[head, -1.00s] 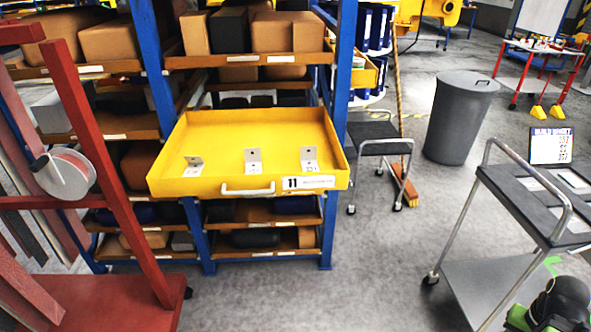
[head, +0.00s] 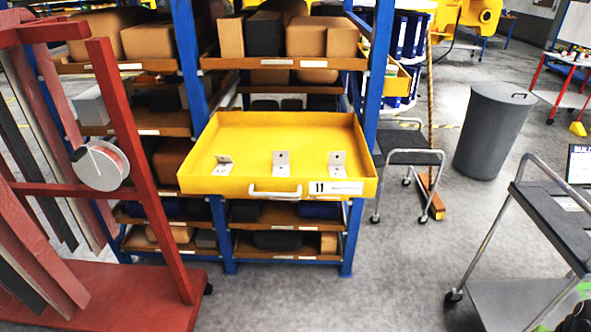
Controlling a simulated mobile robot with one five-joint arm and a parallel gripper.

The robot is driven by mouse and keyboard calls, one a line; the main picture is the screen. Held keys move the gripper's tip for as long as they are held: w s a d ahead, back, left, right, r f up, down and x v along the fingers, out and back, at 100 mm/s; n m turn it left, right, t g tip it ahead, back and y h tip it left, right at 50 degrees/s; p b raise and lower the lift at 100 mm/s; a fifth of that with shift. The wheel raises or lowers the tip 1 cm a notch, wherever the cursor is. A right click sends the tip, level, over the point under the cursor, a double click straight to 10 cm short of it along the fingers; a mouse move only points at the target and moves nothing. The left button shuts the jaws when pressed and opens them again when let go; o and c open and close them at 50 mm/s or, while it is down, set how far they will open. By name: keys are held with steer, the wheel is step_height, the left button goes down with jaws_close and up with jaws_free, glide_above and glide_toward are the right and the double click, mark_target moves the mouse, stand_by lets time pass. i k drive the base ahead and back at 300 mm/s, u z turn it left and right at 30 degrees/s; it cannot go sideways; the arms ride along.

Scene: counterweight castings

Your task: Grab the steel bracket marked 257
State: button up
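Three small steel brackets stand in a row in a yellow drawer (head: 230,189) pulled out of the blue shelving: a left one (head: 224,167), a middle one (head: 281,164) and a right one (head: 337,164). Each is an L shape with an upright plate and a foot lying on the drawer floor. Their markings are too small to read, so I cannot tell which is 257. The drawer has a white handle and a label reading 11. My gripper is not in view; only a dark and green bit, perhaps of my arm, shows at the bottom right corner.
A red rack (head: 128,140) with long bars and a reel stands at the left. A small step cart (head: 407,157), a broom and a grey bin (head: 492,130) are behind. Floor before the drawer is clear.

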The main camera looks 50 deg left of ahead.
mark_target(281, 158)
steer(key=u, duration=4.65)
steer(key=i, duration=0.1)
steer(key=z, duration=2.7)
steer(key=k, duration=0.95)
steer(key=i, duration=2.05)
steer(key=u, duration=0.85)
steer(key=i, duration=0.6)
steer(key=u, duration=0.5)
